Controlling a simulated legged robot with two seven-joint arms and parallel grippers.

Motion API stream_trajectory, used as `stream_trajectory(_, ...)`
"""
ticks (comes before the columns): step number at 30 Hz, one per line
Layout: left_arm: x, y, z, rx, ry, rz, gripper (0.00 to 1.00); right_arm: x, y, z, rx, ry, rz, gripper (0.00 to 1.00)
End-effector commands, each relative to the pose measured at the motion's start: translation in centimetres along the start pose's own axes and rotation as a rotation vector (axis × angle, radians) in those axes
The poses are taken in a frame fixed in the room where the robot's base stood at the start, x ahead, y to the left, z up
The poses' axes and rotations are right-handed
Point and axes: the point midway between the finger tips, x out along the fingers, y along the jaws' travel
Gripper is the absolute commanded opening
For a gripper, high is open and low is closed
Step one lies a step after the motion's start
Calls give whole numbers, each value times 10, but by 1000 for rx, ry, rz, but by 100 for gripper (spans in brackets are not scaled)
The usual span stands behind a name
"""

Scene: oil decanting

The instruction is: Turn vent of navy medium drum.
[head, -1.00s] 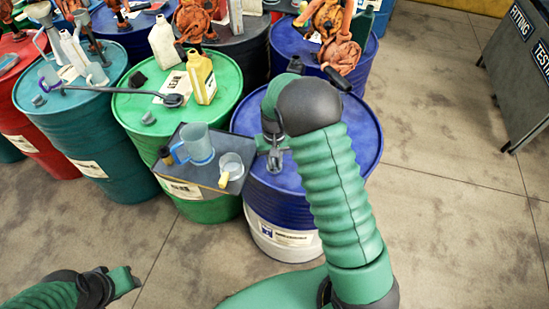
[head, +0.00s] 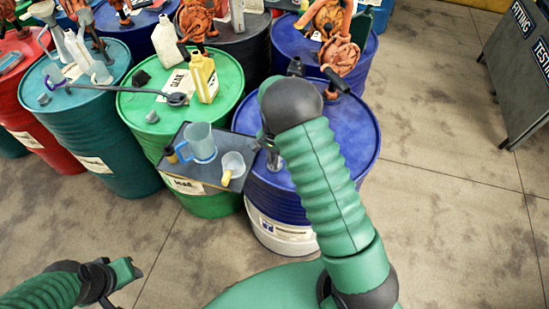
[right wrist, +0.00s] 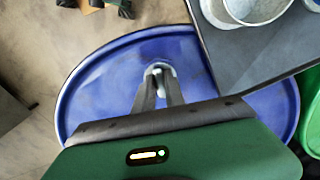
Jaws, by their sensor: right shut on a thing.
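The navy drum (head: 345,145) with a white lower band stands in front, partly covered by my right arm. Its blue top also fills much of the right wrist view (right wrist: 100,95). A small pale metal vent (right wrist: 158,68) sits on that top near the rim. My right gripper (right wrist: 160,84) reaches down to it, and its fingers are shut on the vent. In the head view my right gripper (head: 273,158) is mostly hidden behind my arm. My left gripper (head: 128,271) hangs over the floor at the lower left, away from the drums; its jaws are unclear.
A dark tray (head: 205,160) beside the navy drum holds a blue-handled jug (head: 198,143) and a small measuring cup (head: 232,167). A green drum (head: 130,110) carries a yellow bottle (head: 204,78). More drums stand behind.

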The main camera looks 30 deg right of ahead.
Motion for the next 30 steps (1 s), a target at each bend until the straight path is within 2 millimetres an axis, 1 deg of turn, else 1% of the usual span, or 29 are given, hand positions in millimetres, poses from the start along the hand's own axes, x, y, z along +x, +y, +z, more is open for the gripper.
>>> stream_trajectory(6,-2,0,-1,0,0,0,36,-2,-2,-2,47,6,-5,0)
stream_trajectory(19,-3,0,-1,0,0,0,36,-2,-2,-2,58,6,-6,0)
stream_trajectory(20,-3,0,-1,0,0,0,36,-2,-2,-2,58,6,-6,17)
stream_trajectory(24,-3,0,-1,0,0,0,36,-1,-2,-2,57,4,-4,35)
stream_trajectory(30,-2,0,-1,0,0,0,36,-1,-1,-1,56,2,-3,36)
